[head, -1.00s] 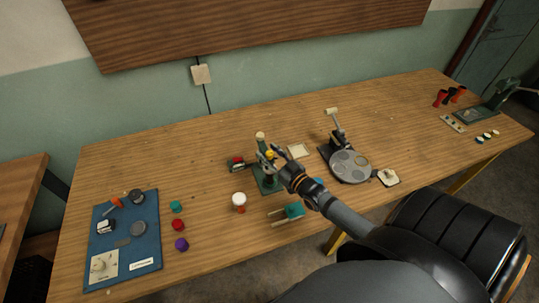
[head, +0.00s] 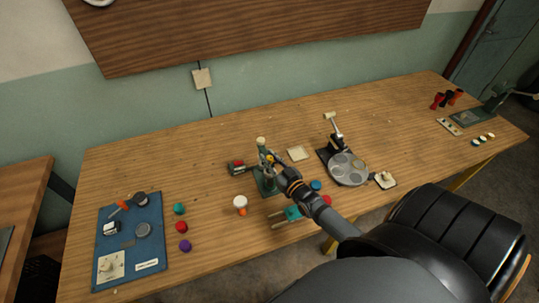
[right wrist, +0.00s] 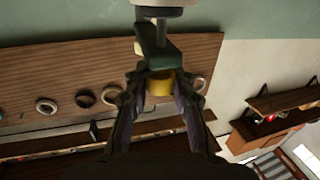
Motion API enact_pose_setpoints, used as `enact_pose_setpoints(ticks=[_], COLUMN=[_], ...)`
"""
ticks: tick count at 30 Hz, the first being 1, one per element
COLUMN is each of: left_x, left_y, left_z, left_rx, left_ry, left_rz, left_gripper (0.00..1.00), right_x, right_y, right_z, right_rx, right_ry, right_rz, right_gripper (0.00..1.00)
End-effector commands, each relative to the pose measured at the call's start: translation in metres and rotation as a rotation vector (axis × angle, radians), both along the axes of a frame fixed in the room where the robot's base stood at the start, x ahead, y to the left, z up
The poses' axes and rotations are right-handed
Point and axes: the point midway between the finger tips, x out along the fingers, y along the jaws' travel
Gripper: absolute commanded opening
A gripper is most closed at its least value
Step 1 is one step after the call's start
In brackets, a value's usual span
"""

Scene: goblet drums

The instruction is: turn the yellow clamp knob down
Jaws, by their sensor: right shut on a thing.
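The yellow clamp knob (right wrist: 160,84) sits between the fingertips of my right gripper (right wrist: 160,92) in the right wrist view, below a green bracket (right wrist: 157,52). In the head view the knob (head: 269,159) is a small yellow spot on the green clamp stand (head: 262,150), partly hidden by my right gripper (head: 275,165). The right gripper is shut on the knob, reaching in from the right. My left gripper is not in view.
A grey round plate device (head: 348,170) stands to the right. A blue mat (head: 130,240) with parts lies at the left. The back of the table is mostly clear.

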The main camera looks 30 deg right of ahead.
Motion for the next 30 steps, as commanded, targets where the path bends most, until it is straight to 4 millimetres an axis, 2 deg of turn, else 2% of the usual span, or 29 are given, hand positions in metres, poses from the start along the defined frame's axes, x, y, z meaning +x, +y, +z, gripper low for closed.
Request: enact_pose_setpoints(ticks=[5, 6, 10, 18, 21, 23, 30], left_x=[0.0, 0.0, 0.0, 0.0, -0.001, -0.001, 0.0], left_y=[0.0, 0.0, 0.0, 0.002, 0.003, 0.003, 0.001], left_z=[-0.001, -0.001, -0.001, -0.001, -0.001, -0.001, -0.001], left_rx=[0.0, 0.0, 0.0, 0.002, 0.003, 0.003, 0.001], left_ry=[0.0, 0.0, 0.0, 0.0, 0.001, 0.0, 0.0], left_rz=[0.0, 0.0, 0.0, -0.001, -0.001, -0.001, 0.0], left_gripper=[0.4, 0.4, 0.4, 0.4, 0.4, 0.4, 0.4], right_x=[0.0, 0.0, 0.0, 0.0, -0.006, -0.015, -0.073], right_y=[0.0, 0.0, 0.0, 0.0, 0.0, 0.0, -0.001], right_z=[0.0, 0.0, 0.0, 0.0, -0.001, -0.002, -0.002], right_rx=[0.0, 0.0, 0.0, 0.0, 0.0, -0.001, -0.001], right_ry=[-0.003, -0.003, -0.002, -0.002, 0.001, 0.002, 0.004], right_rz=[0.001, 0.001, 0.001, 0.001, 0.002, 0.002, 0.003], right_gripper=[0.0, 0.29, 0.47, 0.48, 0.48, 0.48, 0.48])
